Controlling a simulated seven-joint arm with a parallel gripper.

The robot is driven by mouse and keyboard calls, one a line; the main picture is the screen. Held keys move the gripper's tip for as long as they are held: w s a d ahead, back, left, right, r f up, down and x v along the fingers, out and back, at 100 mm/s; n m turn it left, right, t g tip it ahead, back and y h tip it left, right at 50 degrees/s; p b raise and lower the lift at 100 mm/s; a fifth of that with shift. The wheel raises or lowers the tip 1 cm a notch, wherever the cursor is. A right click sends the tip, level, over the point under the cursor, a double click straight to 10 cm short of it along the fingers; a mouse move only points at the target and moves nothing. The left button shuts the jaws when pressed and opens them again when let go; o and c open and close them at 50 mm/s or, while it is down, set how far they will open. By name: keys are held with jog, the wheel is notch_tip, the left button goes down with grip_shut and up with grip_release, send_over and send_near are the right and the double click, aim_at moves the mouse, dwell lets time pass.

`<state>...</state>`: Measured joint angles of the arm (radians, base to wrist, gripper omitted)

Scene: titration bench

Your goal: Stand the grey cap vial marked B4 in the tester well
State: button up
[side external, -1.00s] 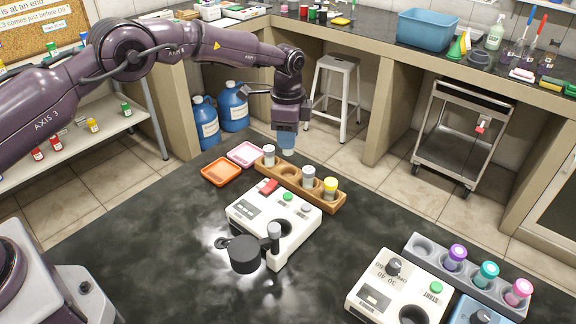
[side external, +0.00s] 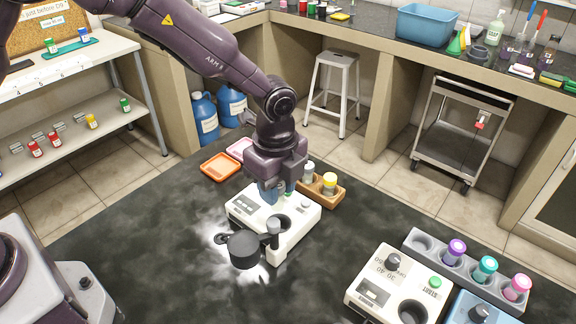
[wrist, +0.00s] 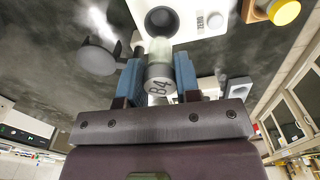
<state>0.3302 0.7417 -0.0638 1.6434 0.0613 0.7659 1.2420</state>
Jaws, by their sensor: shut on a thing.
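My gripper (side external: 277,190) is over the rear part of the white tester (side external: 305,222). In the wrist view, its blue fingers (wrist: 158,82) are shut on the vial with the grey cap marked B4 (wrist: 159,86). The cap faces the wrist camera, and the clear body points away. In the side view the gripper hides the vial. The tester's dark round well (side external: 281,222) is open and empty, just in front of the gripper. It also shows in the wrist view (wrist: 161,20), just beyond the vial. The vial appears outside it.
The tester's black swing lid (side external: 243,250) is turned aside, left of the well, beside an upright post (side external: 273,230). A wooden rack (side external: 325,196) with a yellow-capped vial (side external: 330,182) stands behind. Another white instrument (side external: 395,285) is at front right.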

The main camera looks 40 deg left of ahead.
jog(key=shift+w+f, duration=0.1)
jog(key=shift+f, duration=2)
jog(key=shift+f, duration=1.35)
dwell(0.5)
jog(key=o, duration=1.2)
jog(key=shift+o, duration=0.2)
jog(key=shift+r, duration=3)
